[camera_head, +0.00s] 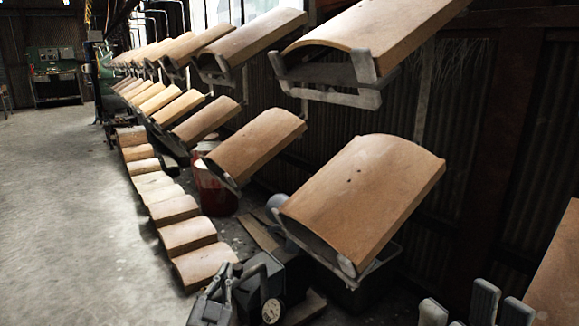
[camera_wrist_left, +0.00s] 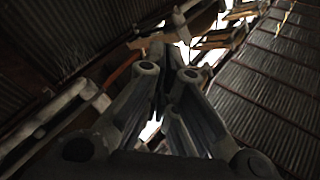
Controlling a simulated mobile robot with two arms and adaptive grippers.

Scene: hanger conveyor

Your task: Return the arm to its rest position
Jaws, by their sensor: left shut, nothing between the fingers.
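My left gripper (camera_head: 222,287) is low in the head view, at the bottom edge left of centre. Part of my left arm shows beside it. The gripper is shut and empty. In the left wrist view its fingers (camera_wrist_left: 165,95) are together, with nothing held between them. It is apart from the nearest hanging tile (camera_head: 365,190), which is up and to the right of it. My right gripper is not in view.
Curved brown tiles hang on grey hangers in two rows along the right. A line of tiles (camera_head: 188,234) lies on the floor. A red bucket (camera_head: 213,190) stands behind my gripper. Grey prongs (camera_head: 484,301) and a tile (camera_head: 558,270) are at lower right. Left floor is clear.

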